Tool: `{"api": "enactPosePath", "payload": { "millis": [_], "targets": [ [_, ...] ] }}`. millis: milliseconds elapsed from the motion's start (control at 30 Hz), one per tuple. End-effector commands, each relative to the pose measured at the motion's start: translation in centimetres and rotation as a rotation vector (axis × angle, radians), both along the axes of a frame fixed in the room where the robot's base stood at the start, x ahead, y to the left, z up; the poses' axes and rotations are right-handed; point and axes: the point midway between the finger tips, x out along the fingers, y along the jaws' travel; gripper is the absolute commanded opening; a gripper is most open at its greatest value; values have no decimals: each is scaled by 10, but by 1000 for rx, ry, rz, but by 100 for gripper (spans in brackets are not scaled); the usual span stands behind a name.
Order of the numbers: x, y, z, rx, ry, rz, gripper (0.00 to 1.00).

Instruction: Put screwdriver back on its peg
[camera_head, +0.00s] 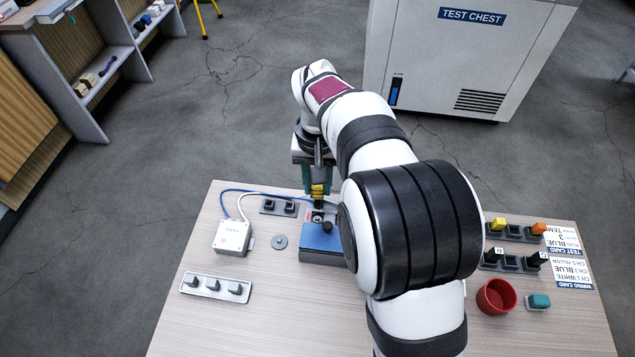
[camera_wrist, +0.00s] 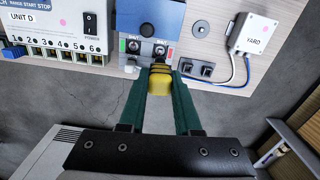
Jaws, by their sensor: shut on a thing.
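My gripper (camera_head: 318,193) has green fingers, also in the wrist view (camera_wrist: 160,85). No other screwdriver and no clear screwdriver peg shows.
The white YARD box (camera_head: 232,237) with blue and white leads stands left. A grey strip with dark blocks (camera_head: 215,287) lies front left. Right are sockets with coloured plugs (camera_head: 515,231), a red cup (camera_head: 496,297) and a teal block (camera_head: 538,301). UNIT D (camera_wrist: 55,35) shows in the wrist view.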

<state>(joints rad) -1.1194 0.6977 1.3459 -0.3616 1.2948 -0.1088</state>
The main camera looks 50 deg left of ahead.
Motion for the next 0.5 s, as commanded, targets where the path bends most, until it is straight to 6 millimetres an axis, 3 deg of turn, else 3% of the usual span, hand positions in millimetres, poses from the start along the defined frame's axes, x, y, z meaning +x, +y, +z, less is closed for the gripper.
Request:
{"api": "enactPosePath", "payload": {
  "millis": [133,400,500],
  "targets": [
    [-11,4,-4,0,0,-5,0],
    [-84,19,-29,-1,0,-65,0],
    [-94,20,-35,-1,0,-79,0]
  ]
}}
